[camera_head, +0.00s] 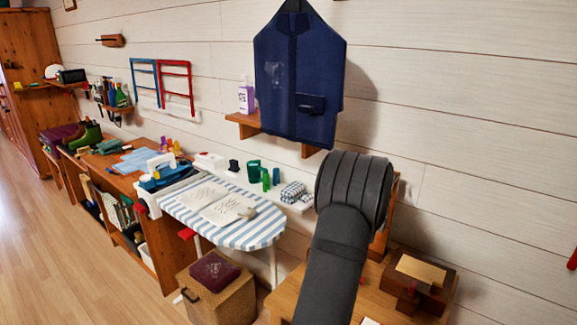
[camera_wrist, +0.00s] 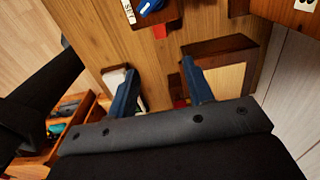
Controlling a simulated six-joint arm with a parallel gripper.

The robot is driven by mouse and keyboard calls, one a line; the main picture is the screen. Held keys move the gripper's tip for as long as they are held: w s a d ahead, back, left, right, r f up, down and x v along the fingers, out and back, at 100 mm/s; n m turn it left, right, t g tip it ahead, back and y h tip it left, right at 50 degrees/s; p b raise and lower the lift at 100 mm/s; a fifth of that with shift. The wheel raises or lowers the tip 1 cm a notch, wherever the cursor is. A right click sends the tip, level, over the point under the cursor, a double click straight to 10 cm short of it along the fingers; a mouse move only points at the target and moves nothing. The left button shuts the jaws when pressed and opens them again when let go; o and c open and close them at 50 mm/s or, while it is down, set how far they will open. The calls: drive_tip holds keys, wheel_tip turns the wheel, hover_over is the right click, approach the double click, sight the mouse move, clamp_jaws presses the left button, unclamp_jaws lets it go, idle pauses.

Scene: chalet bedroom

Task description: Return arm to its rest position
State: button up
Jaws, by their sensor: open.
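My gripper (camera_wrist: 159,84) shows in the wrist view as two dark blue fingers, apart from each other, with nothing between them but wooden surface. It is above a wooden tabletop (camera_wrist: 105,35). In the head view my dark grey arm rises from the bottom edge in front of the right-hand table, and my gripper cannot be made out there.
The wooden table (camera_head: 285,298) holds a dark wooden box with a pale top (camera_head: 421,269). A blue knob (camera_wrist: 148,7) shows at the wrist view's top. A striped ironing board (camera_head: 258,232) stands left of my arm, and a blue vest (camera_head: 290,85) hangs above.

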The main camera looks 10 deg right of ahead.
wheel_tip(320, 180, down, 15)
drive_tip(key=shift+f, duration=0.1)
drive_tip(key=shift+r, duration=0.2)
drive_tip(key=shift+r, duration=0.1)
wheel_tip(320, 180, up, 16)
drive_tip(key=r, duration=0.1)
wheel_tip(320, 180, down, 18)
drive_tip(key=shift+r, duration=0.2)
wheel_tip(320, 180, up, 22)
drive_tip(key=s+a+r+n+t, duration=0.1)
drive_tip(key=s+a+r+n, duration=0.6)
drive_tip(key=s+a+r, duration=0.2)
drive_tip(key=shift+s+a+t+h, duration=0.35)
drive_tip(key=shift+s+a, duration=0.2)
drive_tip(key=shift+s, duration=0.8)
idle(1.7)
